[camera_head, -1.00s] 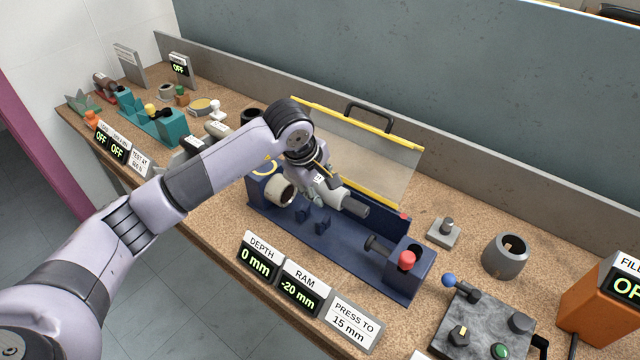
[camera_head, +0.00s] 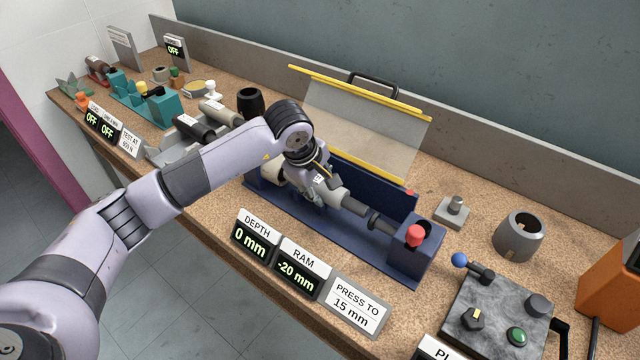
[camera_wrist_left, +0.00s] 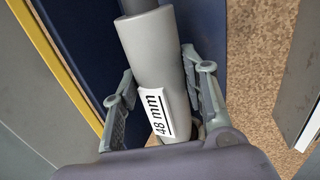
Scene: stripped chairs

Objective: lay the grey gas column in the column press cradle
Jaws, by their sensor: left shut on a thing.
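The grey gas column (camera_head: 350,204) is a light grey tube with a thinner dark end, in my left gripper (camera_head: 318,190). In the left wrist view, the column (camera_wrist_left: 158,75) has a "48 mm" label and lies between the two fingers (camera_wrist_left: 163,100). The navy column press (camera_head: 320,238) is under it. The column lies lengthwise over the press bed, its dark end towards the ram (camera_head: 379,222) at the right. The cradle supports are hidden behind my gripper and the column, so I cannot tell whether the column touches them. My right gripper is not in view.
A clear guard with yellow edges (camera_head: 365,128) stands raised behind the press. A red button (camera_head: 415,235) tops the press's right end. Display signs (camera_head: 297,277) stand in front. A grey ring (camera_head: 518,236) and a dark panel (camera_head: 497,312) are to the right.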

